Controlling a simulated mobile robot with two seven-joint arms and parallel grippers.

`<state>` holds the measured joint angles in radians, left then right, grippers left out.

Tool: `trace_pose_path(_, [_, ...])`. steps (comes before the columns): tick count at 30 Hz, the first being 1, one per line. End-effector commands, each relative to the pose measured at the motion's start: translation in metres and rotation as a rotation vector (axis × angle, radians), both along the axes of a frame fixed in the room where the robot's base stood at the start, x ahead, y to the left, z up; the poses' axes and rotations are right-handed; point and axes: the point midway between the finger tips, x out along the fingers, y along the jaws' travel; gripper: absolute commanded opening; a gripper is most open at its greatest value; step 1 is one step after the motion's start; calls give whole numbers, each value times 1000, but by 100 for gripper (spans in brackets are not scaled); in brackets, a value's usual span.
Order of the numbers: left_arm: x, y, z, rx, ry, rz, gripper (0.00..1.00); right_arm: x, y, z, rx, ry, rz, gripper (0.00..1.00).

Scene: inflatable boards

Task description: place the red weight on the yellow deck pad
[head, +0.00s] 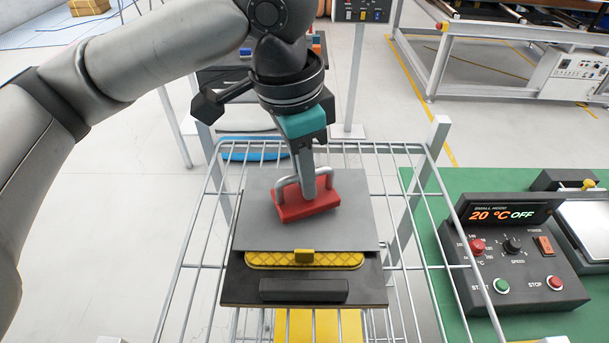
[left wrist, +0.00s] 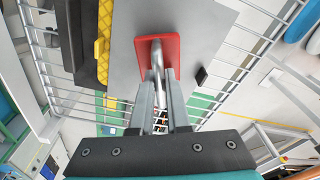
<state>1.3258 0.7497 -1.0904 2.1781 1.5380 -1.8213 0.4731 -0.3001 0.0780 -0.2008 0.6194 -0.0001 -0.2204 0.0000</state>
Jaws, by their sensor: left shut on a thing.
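The red weight (head: 307,200) is a flat red block with a metal loop handle. My left gripper (head: 308,183) reaches down from above and is shut on that handle. The weight is over a grey sheet (head: 345,230); I cannot tell whether it touches it. The yellow deck pad (head: 300,260) shows as a strip with a tab along the near edge of the grey sheet, which hides the rest. In the left wrist view the red weight (left wrist: 143,52) sits at the fingertips, and the yellow pad (left wrist: 103,38) is to its left. My right gripper is out of view.
A dark board (head: 240,285) with a black bar (head: 304,290) lies under the pad on a wire rack (head: 185,265). To the right, a green table (head: 425,200) carries a control box (head: 515,265). A yellow object (head: 320,327) shows below the rack.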

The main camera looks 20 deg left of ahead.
Motion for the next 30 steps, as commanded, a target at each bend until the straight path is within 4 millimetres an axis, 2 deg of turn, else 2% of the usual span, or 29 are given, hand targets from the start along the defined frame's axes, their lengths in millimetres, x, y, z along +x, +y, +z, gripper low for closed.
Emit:
trace_pose_path(14, [0, 0, -1, -2, -3, 0, 0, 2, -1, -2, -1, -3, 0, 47])
trace_pose_path(29, [0, 0, -10, -2, -2, 0, 0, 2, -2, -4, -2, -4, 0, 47])
trace_pose_path(30, [0, 0, -9, -3, -2, 0, 19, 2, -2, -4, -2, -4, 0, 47])
